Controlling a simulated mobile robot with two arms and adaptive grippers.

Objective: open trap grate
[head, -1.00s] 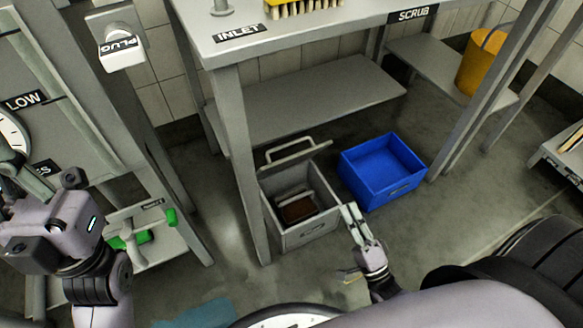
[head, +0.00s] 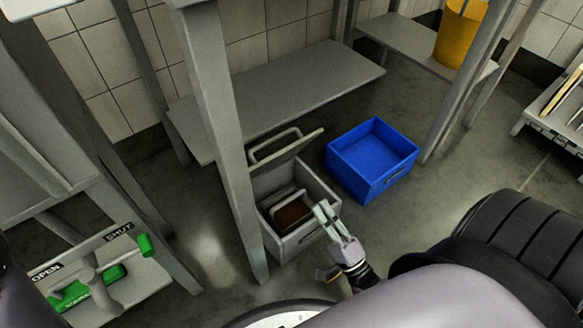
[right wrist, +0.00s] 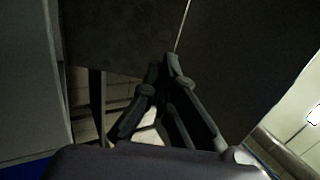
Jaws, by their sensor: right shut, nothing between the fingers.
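The trap is a grey open-topped box (head: 308,242) on the floor under the table. Its grate (head: 290,148), a grey panel with a looped handle, stands tilted up along the back of the box. Inside are a smaller handled piece and something brown (head: 292,213). My right gripper (head: 322,208) is shut and empty at the box's front right rim; touching or just above it, I cannot tell. In the right wrist view its fingertips (right wrist: 165,62) meet in front of a dark surface I cannot identify. My left gripper is out of view.
A blue bin (head: 372,165) stands right of the trap. A table leg (head: 222,150) rises close on its left, and a low shelf (head: 280,95) runs behind. A green-handled valve (head: 100,280) labelled OPEN and SHUT is at lower left. Floor right of the blue bin is partly clear.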

